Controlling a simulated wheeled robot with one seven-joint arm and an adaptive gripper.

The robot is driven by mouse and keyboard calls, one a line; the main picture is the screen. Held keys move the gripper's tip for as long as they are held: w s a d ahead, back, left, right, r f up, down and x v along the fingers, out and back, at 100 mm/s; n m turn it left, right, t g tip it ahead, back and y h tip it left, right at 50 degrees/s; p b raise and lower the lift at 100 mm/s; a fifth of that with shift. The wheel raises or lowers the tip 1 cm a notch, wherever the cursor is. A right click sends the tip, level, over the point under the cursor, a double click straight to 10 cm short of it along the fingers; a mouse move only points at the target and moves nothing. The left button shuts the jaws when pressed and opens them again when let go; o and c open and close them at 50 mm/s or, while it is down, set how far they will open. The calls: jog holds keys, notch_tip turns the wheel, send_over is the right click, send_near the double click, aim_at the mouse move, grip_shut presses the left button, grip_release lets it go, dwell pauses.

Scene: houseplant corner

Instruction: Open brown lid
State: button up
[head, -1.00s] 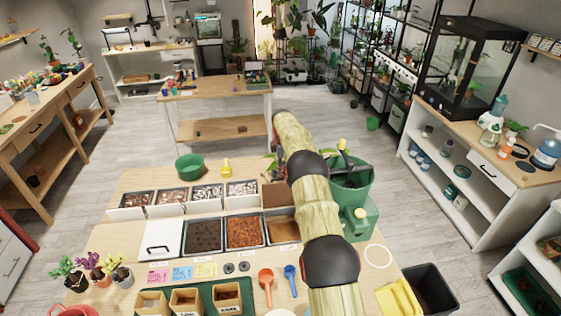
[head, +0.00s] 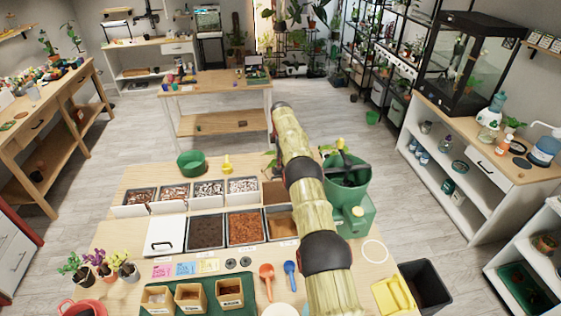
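A flat brown panel (head: 273,193), which looks like the brown lid, lies at the right end of the back row of bins, partly hidden behind my arm. In front of it is a tan-brown surface (head: 279,221) in the front row, also partly covered by the arm; I cannot tell whether it is a lid or bin contents. My arm rises across the right part of the table. I cannot make out my gripper or its fingers.
A white lid (head: 165,235) with a black handle covers the front-left bin. Wooden pots (head: 190,297), an orange scoop (head: 267,277) and a blue scoop (head: 290,272) lie near the front.

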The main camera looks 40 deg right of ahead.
dwell(0.4)
notch_tip(320, 180, up, 12)
jog(key=shift+s, duration=0.3)
jog(key=shift+s+a+f, duration=0.1)
dwell(0.6)
